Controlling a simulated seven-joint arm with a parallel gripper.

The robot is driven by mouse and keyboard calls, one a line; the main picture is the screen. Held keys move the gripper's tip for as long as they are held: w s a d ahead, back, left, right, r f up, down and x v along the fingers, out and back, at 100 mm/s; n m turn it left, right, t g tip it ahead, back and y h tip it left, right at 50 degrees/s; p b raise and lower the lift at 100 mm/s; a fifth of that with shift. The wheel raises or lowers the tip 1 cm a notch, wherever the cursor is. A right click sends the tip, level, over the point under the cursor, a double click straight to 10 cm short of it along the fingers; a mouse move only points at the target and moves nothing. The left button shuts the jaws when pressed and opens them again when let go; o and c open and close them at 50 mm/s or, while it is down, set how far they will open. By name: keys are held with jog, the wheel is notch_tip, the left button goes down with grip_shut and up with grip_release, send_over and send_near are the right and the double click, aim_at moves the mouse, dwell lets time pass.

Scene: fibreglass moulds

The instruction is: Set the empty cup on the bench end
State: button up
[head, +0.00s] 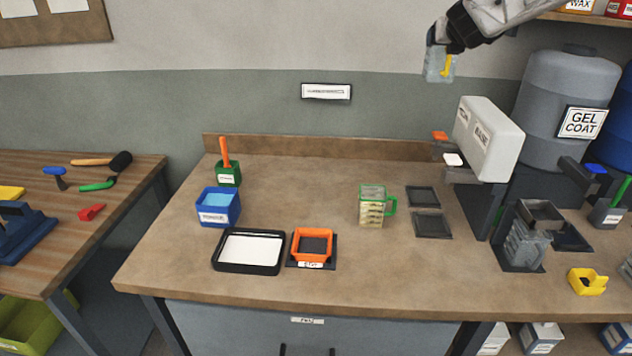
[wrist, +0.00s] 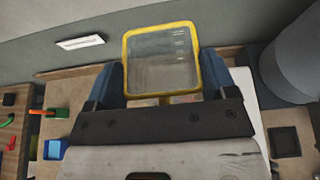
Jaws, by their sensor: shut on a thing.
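My gripper (head: 447,45) is raised high above the back right of the bench, in front of the wall. It is shut on a clear, square cup (head: 434,66) with a yellow handle. In the wrist view the cup (wrist: 160,58) shows its yellow rim between my two blue fingers (wrist: 165,85), and I see no contents in it. The brown bench (head: 270,285) lies well below the cup. Its left end is bare in front of the blue bin.
A green-handled cup (head: 372,207) with yellowish contents stands mid-bench. An orange square container (head: 298,246), black tray (head: 215,262), blue bin (head: 219,215) and green brush holder (head: 229,178) are left. A white dispenser (head: 487,137), gel coat drum (head: 548,100) and stacked clear cups (head: 524,250) are right.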

jog(key=shift+s+a+f+n+y, duration=0.2)
jog(key=shift+s+f, duration=0.1)
jog(key=shift+f, duration=0.25)
jog(key=shift+s+a+f+n+y, duration=0.1)
jog(key=shift+s+a+f+y, duration=0.15)
jog(key=shift+f, duration=0.25)
jog(key=s+a+f+n+g+y, duration=0.3)
jog(key=s+f+n+y, duration=0.1)
jog(key=s+f, duration=0.55)
jog(key=s+a+f+n+g+y, duration=0.25)
jog(key=s+f+n+y, duration=0.2)
jog(key=s+f, duration=0.5)
jog(key=s+a+f+n+g+y, duration=0.25)
jog(key=s+f+n, duration=0.25)
jog(key=s+f, duration=0.45)
jog(key=s+a+f+n+g+y, duration=0.1)
jog(key=s+g, duration=0.4)
jog(key=s, duration=1)
notch_tip(320, 180, down, 2)
jog(key=a+n, duration=0.1)
jog(key=n, duration=0.1)
jog(key=shift+a+f+n, duration=0.15)
jog(key=shift+a+n, duration=0.15)
jog(key=shift+n, duration=0.05)
jog(key=shift+w, duration=0.2)
jog(key=w+a+f, duration=0.1)
jog(key=w, duration=1.4)
jog(key=shift+w+a+f, duration=0.2)
jog(key=shift+w+a, duration=0.15)
